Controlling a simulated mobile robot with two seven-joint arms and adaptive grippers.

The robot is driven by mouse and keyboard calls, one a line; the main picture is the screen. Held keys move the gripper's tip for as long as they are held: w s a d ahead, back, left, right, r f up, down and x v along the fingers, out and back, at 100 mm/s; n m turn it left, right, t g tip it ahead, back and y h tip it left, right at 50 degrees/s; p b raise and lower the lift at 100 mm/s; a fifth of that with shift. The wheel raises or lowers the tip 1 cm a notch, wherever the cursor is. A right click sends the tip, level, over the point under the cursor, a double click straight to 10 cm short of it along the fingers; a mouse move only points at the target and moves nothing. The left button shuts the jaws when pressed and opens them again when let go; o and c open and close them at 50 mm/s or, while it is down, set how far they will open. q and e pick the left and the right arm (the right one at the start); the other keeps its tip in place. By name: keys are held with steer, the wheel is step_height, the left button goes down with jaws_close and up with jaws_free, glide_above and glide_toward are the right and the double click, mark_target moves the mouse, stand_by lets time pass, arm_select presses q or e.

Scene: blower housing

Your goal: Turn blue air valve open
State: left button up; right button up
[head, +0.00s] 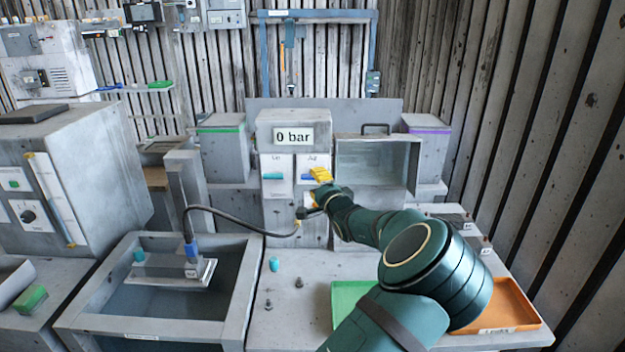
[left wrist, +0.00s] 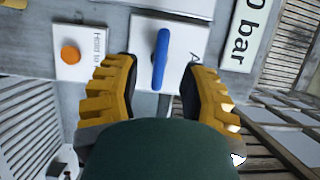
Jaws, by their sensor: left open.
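The blue air valve handle (left wrist: 160,58) is a long bar on a white plate. It shows between my left gripper's fingers in the left wrist view. In the head view the blue handle (head: 307,177) lies about horizontal on its plate under the "0 bar" sign (head: 293,135), partly hidden by the gripper. My left gripper (head: 322,174) has yellow fingers and is in front of that plate. In the left wrist view the gripper (left wrist: 160,85) is open, one finger on each side of the handle. Whether a finger touches it I cannot tell. My right gripper is not in view.
An orange button (left wrist: 70,55) is on a plate beside the valve. A teal handle (head: 273,176) is on the plate to the left. A glass-fronted box (head: 375,165) stands right. A tank (head: 235,290), green tray (head: 345,300) and orange tray (head: 515,305) are below.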

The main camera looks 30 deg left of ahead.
mark_target(314, 179)
arm_select(q)
steer(key=shift+x, duration=1.85)
steer(key=shift+c, duration=0.4)
steer(key=shift+s, duration=0.1)
jaws_close()
